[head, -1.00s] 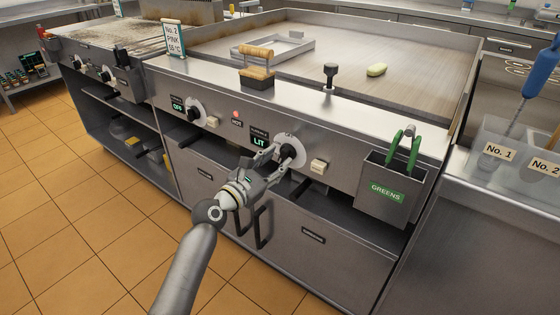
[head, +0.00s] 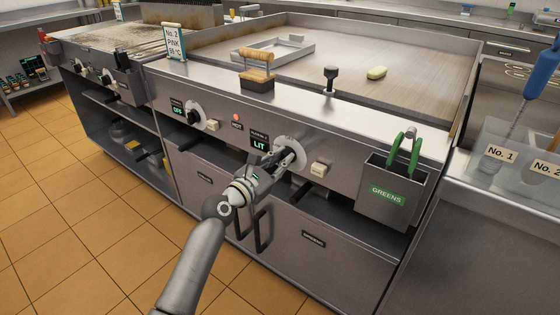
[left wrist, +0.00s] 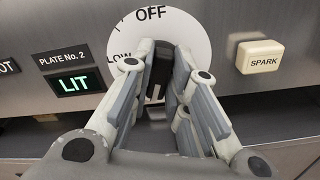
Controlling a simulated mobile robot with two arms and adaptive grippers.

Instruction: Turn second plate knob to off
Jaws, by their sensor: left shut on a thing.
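The second plate knob is a black grip on a white dial (head: 290,146) on the grill's front panel. Its dial (left wrist: 190,30) shows OFF at the top and LOW at the left in the left wrist view. My left gripper (head: 285,155) is shut on the black knob (left wrist: 160,65), with one finger on each side of it. The fingers hide part of the knob and the lower dial. The display beside it (head: 259,143) reads LIT; in the left wrist view the label PLATE NO. 2 (left wrist: 62,58) stands above this display (left wrist: 75,82). My right gripper is not in view.
A SPARK button (left wrist: 259,57) is right of the dial. Another knob (head: 194,116) with an OFF display is further left. A GREENS holder (head: 388,194) with green tongs hangs at the right. Door handles (head: 262,228) stick out below.

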